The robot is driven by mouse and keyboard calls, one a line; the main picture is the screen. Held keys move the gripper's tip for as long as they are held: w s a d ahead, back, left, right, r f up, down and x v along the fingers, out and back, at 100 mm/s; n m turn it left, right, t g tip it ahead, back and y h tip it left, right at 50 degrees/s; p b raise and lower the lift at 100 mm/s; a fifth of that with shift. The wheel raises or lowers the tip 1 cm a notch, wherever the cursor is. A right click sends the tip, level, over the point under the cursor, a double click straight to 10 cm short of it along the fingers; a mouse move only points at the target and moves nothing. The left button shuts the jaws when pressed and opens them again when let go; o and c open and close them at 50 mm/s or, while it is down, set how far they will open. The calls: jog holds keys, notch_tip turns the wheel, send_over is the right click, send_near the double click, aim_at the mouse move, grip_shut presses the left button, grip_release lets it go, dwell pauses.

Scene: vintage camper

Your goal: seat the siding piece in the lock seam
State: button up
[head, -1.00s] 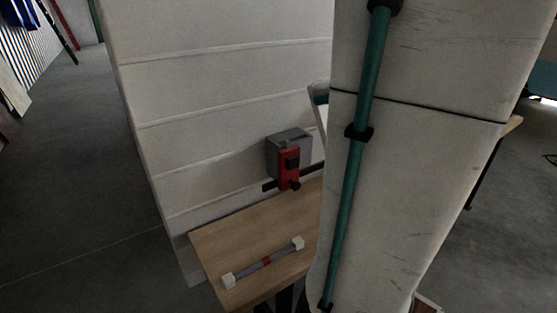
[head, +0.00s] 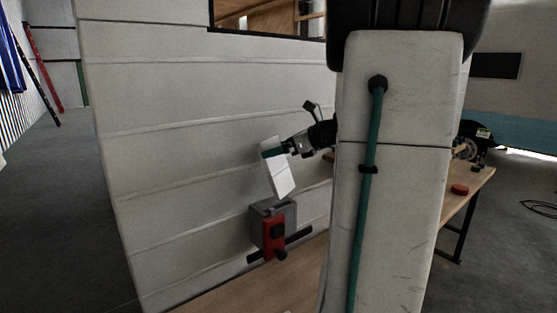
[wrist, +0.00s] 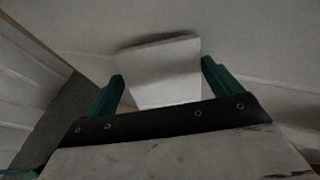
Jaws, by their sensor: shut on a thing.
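The siding piece (head: 283,180) is a small flat white panel, held tilted in front of the panelled wall. My gripper (head: 275,153) is shut on its upper part, with a teal finger showing. In the wrist view the siding piece (wrist: 158,75) lies between the teal fingers of my gripper (wrist: 162,82). Its lower end is just above a grey and red vise-like block (head: 272,226); the head view does not settle whether they touch. The white wall (head: 190,150) has several horizontal seams; I cannot tell which one is the lock seam.
A wooden bench (head: 215,296) runs below the block. A dark bar (head: 298,236) sticks out sideways from the block. A red round object (head: 459,189) lies on the wooden top at right. My arm hides the middle. Open floor (head: 55,210) lies left.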

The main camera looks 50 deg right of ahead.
aim_at(277, 160)
jog(key=shift+f, duration=1.6)
jog(key=shift+s+f, duration=0.1)
jog(key=shift+f, duration=0.05)
